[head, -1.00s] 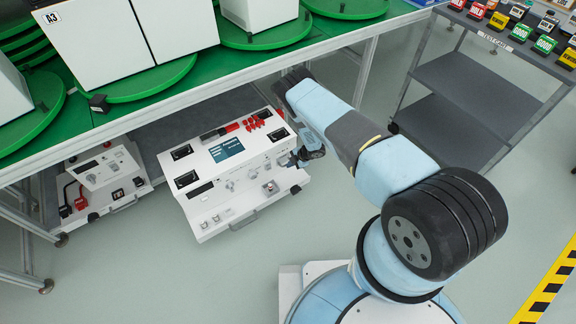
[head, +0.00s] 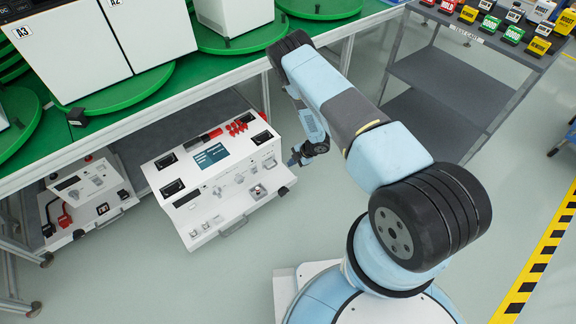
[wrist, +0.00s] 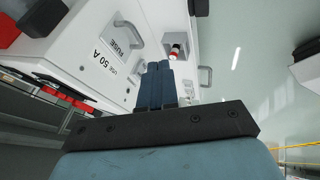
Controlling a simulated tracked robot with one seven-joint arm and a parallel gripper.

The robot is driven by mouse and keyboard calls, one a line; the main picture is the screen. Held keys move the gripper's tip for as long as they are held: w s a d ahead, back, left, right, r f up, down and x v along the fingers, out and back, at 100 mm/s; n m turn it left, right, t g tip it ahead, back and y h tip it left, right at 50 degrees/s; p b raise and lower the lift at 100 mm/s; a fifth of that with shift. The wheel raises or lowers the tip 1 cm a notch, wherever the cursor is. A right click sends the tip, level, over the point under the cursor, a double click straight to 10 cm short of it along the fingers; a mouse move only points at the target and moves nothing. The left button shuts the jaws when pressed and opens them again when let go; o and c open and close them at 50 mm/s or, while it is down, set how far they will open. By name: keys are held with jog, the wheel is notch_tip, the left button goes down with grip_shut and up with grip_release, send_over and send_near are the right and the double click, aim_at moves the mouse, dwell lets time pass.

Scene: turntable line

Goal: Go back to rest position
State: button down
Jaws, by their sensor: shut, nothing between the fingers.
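My gripper (head: 296,159) hangs at the end of my folded arm, beside the right end of a white instrument panel (head: 205,204) under the green-topped bench. In the wrist view my gripper (wrist: 158,68) has its two blue fingers together with nothing between them. The panel's white face (wrist: 105,50) with a "50 A FUSE" label fills the upper left of the wrist view. A small red, white and black part (wrist: 175,51) sits in a recess just beyond the fingertips; I cannot tell the exact gap.
A second white panel (head: 92,190) stands at left on the low shelf. The bench (head: 180,77) carries green turntables (head: 228,37) and white cabinets (head: 60,55). A grey cart (head: 440,75) with small labelled boxes stands at right. Open floor (head: 480,180) lies right of my arm.

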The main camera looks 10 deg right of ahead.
jog(key=shift+d+r, duration=0.1)
jog(key=shift+r, duration=0.15)
jog(key=shift+r, duration=0.1)
